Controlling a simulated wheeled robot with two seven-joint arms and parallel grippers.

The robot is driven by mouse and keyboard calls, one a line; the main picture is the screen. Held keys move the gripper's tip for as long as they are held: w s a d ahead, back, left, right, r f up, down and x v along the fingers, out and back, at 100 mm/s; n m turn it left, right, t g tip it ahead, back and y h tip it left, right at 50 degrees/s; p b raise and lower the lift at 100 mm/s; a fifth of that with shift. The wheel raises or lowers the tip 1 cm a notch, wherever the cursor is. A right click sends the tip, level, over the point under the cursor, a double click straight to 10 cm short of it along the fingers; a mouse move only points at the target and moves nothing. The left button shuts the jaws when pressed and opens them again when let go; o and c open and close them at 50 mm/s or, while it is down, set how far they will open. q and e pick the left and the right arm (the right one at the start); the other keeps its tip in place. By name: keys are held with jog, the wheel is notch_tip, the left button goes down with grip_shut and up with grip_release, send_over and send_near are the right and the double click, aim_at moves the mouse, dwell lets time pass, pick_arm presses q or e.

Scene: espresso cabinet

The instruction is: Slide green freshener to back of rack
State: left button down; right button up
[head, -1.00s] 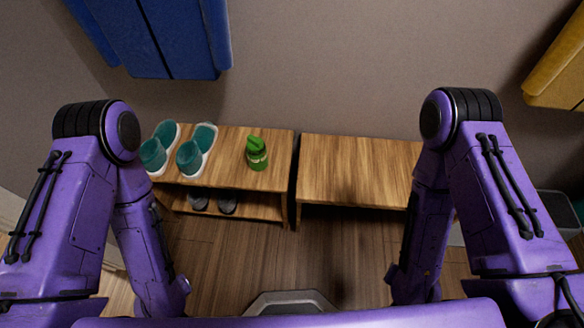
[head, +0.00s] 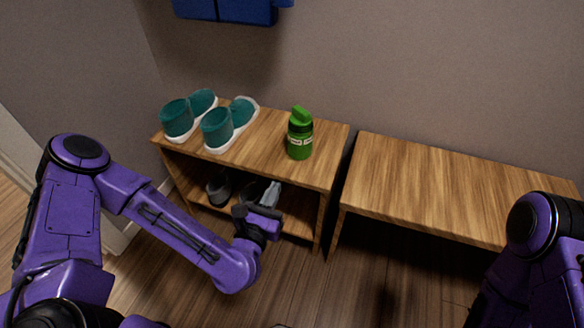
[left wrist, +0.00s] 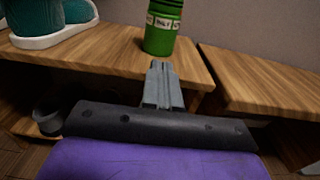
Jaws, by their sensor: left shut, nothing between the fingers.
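The green freshener (head: 300,137) is a green canister with a light label band and a green cap. It stands upright on the top of the wooden shoe rack (head: 262,158), towards the right end. In the left wrist view the freshener (left wrist: 161,30) stands beyond my gripper, its top cut off by the frame. My left gripper (head: 272,193) is shut and empty, in front of the rack and below its top edge. In the left wrist view its fingers (left wrist: 160,70) point at the freshener without visibly touching it. My right gripper is out of view.
Teal shoes with white soles (head: 220,127) stand on the rack top, left of the freshener. Darker shoes (head: 219,188) sit on the lower shelf. A bare wooden bench (head: 455,190) stands to the right, across a narrow gap. A wall is behind the rack.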

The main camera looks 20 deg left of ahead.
aim_at(295, 148)
pick_arm(q)
jog(key=w, duration=0.4)
jog(key=w+b, duration=0.1)
jog(key=w, duration=0.8)
jog(key=shift+w+d+b, duration=0.15)
jog(key=shift+d+b, duration=0.1)
jog(key=shift+b, duration=0.1)
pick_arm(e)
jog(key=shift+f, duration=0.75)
